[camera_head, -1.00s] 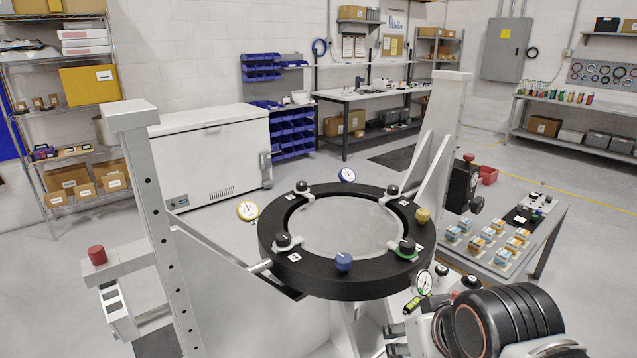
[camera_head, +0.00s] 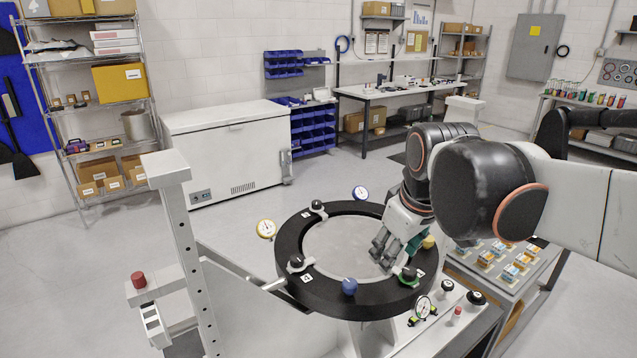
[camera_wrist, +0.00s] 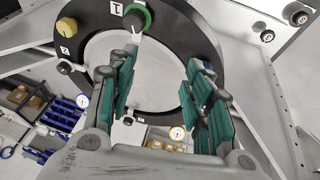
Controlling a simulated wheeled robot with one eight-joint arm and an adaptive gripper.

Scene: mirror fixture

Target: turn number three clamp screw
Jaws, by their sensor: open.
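The black ring fixture (camera_head: 290,235) stands in front of me with black clamp knobs around its rim. One clamp knob (camera_head: 317,206) is at the back left, another (camera_head: 296,262) at the front left, and a green-collared one (camera_head: 408,273) at the front right. The wrist view shows a tag reading 1 beside the green-collared knob (camera_wrist: 135,17) and a tag that looks like 2 beside a black knob (camera_wrist: 65,67). I cannot read a tag 3. My gripper (camera_head: 382,255) is open and empty over the ring's right inner part; its teal-padded fingers (camera_wrist: 160,95) are spread apart.
A yellow knob (camera_head: 428,242) and blue knob (camera_head: 349,286) sit on the ring. Dial gauges (camera_head: 266,228) (camera_head: 361,193) stand beside it. A white column (camera_head: 180,245) rises at left, and a parts cart (camera_head: 490,285) is at right. My arm hides the ring's back right.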

